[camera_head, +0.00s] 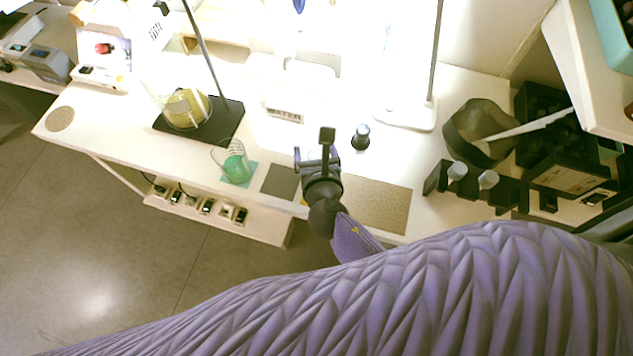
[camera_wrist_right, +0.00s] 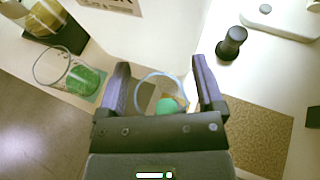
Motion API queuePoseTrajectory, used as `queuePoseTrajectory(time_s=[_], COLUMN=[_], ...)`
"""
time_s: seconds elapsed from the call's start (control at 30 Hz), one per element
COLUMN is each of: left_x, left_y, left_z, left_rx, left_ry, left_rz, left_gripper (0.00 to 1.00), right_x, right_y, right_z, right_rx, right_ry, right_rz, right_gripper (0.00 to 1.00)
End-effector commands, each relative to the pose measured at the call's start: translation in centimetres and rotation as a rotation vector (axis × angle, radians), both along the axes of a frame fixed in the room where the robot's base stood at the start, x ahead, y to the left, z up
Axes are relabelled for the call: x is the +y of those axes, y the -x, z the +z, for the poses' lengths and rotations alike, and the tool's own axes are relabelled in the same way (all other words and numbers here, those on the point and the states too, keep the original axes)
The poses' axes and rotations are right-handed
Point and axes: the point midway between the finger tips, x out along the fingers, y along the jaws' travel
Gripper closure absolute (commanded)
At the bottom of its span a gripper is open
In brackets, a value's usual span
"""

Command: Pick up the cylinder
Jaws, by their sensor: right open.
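A clear glass cylinder with a bluish rim (camera_wrist_right: 160,78) and green contents stands between the two fingers of my right gripper in the right wrist view. My right gripper (camera_wrist_right: 160,85) is open, with one finger on each side of the rim; contact with the glass cannot be told. In the head view my right gripper (camera_head: 318,152) is over the front middle of the table, and it hides the cylinder. My left gripper is not in view.
A glass beaker with green liquid (camera_head: 236,165) stands left of the gripper. A small dark bottle (camera_head: 361,137) stands to its right. A black stand base (camera_head: 226,122) bears a yellow-filled flask (camera_head: 186,108). A brown mat (camera_head: 378,205) lies at the front right.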

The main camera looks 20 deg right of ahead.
Motion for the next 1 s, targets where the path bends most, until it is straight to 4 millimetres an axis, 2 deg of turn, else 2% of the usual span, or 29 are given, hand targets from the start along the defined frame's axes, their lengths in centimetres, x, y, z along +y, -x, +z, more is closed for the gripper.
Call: queuePoseTrajectory(time_s=[0.03,0.07,0.4,0.47,0.9,1.0], left_x=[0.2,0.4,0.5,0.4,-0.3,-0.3], left_y=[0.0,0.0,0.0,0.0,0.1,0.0], left_z=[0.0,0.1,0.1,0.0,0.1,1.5], left_rx=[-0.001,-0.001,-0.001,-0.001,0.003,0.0], left_ry=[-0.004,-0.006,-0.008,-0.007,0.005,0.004], left_rz=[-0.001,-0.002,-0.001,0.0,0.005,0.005], left_gripper=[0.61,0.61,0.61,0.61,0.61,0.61], right_x=[0.0,0.0,0.0,0.0,0.0,0.0], right_y=[0.0,0.0,0.0,0.1,0.0,0.0], right_z=[0.0,0.0,0.0,0.0,0.1,1.9], right_rx=[0.0,0.0,0.0,0.0,0.0,-0.003], right_ry=[0.0,0.0,0.0,0.0,-0.001,-0.001], right_rz=[0.0,0.0,0.0,0.0,0.0,0.001], right_gripper=[0.14,0.18,0.9,1.0,1.0,1.0])
